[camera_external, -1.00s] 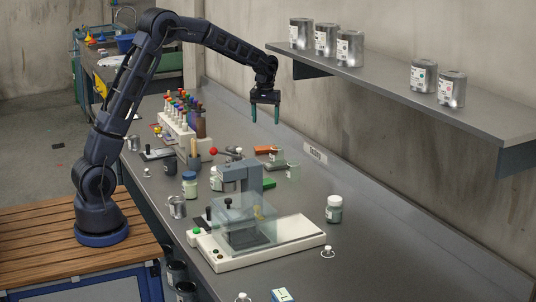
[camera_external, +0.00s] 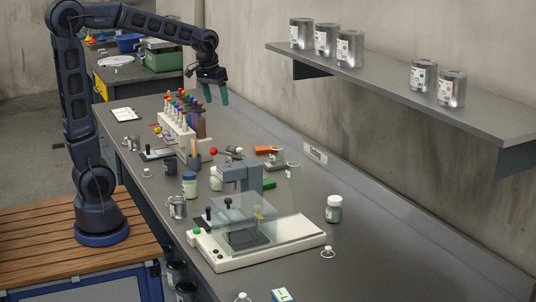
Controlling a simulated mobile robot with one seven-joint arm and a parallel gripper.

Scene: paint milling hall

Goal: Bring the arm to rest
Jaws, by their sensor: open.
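My gripper (camera_external: 215,95) hangs above the far part of the workbench. Its two green fingers are apart and tilted, with nothing between them.
The grey bench (camera_external: 400,262) carries a press with a clear guard (camera_external: 245,222), several jars and small tools. A wall shelf (camera_external: 400,90) with several metal cans is to the right. A second table (camera_external: 135,85) stands behind. Air above the bench is free.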

